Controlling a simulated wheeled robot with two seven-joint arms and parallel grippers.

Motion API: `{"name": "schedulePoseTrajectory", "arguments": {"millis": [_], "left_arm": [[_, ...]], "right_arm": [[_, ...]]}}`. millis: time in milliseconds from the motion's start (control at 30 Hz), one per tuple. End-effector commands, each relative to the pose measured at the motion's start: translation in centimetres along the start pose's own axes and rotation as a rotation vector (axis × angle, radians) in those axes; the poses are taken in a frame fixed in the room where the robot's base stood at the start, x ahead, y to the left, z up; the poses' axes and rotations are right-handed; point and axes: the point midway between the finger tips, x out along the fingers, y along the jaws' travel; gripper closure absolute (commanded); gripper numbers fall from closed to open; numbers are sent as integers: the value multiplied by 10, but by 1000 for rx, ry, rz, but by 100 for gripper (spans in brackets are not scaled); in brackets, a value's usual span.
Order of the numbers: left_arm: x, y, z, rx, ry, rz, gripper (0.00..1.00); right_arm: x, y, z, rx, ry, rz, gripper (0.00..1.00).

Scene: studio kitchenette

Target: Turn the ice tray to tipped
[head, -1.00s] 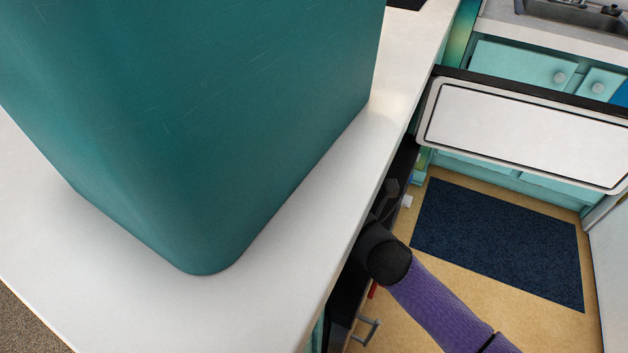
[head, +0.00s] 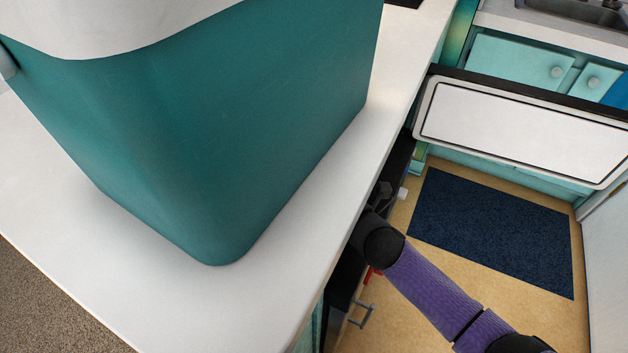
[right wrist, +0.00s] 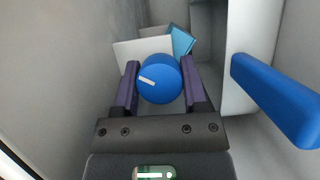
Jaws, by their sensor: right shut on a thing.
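In the right wrist view, a round blue knob (right wrist: 158,88) with a short white mark sits between the two purple fingers of my right gripper (right wrist: 159,68). The gripper is shut on the knob. The mark lies near level, its right end a little lower. A white panel (right wrist: 128,54) and a light-blue piece (right wrist: 181,41) show behind the knob; I cannot tell which part is the ice tray. In the head view my right arm reaches under the counter's edge, and its fingers are hidden. My left gripper is in neither current view.
A blue bar (right wrist: 275,98) stands close right of the gripper, inside grey walls. In the head view a large teal box (head: 240,130) stands on the white counter (head: 300,225). An open white-panelled door (head: 510,130) hangs above a dark blue mat (head: 490,232).

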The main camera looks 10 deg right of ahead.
Motion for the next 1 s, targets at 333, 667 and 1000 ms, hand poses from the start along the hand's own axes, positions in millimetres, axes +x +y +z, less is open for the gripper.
{"name": "schedulePoseTrajectory", "arguments": {"millis": [333, 667, 1000], "left_arm": [[0, 0, 0, 0, 0, 0, 41], [0, 0, 0, 0, 1, 0, 41], [-9, -1, -1, 0, 7, -2, 41]], "right_arm": [[0, -1, 0, 3, 0, -4, 100], [0, -1, 0, 3, 0, -3, 10], [-16, 2, 0, 3, -1, -4, 10]]}}
